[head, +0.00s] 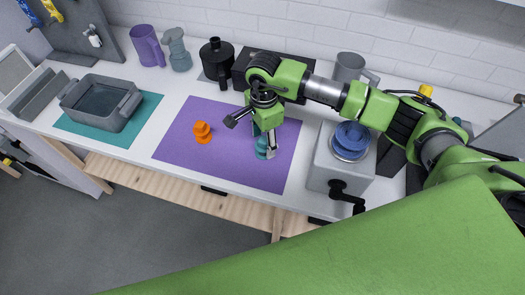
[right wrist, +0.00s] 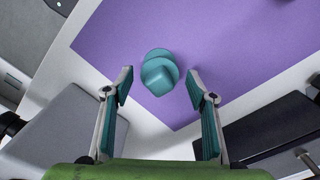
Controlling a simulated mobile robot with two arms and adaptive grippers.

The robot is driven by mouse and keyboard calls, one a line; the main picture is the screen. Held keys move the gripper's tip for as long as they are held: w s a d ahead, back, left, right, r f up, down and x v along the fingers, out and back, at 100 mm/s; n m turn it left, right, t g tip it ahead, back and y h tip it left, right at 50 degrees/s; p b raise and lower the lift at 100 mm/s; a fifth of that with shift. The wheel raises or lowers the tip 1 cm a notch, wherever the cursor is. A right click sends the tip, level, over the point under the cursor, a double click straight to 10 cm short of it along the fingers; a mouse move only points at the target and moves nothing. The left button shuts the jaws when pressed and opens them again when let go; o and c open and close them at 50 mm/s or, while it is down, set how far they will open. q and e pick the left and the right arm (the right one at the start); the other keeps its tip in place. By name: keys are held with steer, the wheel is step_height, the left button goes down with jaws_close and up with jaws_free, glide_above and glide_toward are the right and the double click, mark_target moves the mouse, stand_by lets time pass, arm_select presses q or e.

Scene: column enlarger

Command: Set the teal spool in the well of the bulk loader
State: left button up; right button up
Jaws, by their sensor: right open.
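The teal spool (head: 261,147) stands on the purple mat (head: 230,165), partly hidden by my right gripper (head: 252,137) in the head view. In the right wrist view, the teal spool (right wrist: 158,72) lies between and just beyond the tips of the open right gripper (right wrist: 160,82); neither finger visibly touches it. The grey box with a black crank (head: 335,180), which looks like the bulk loader, stands right of the mat. A blue round piece (head: 352,136) sits at the round opening on its top. My left gripper is not in view.
An orange piece (head: 202,132) stands on the mat's left half. A grey tray (head: 101,103) sits on a teal mat (head: 145,108) at left. Behind stand a purple jug (head: 147,46), a black canister (head: 216,62) and a grey mug (head: 349,67). The mat's front is clear.

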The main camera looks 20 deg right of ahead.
mark_target(264, 139)
stand_by(0.4)
steer(key=shift+f+b, duration=0.1)
steer(key=shift+b, duration=0.55)
stand_by(0.4)
steer(key=shift+c, duration=0.4)
steer(key=c, duration=0.9)
steer(key=shift+r, duration=0.65)
steer(key=shift+r, duration=0.1)
steer(key=shift+r+p, duration=1.1)
steer(key=shift+r, duration=1.3)
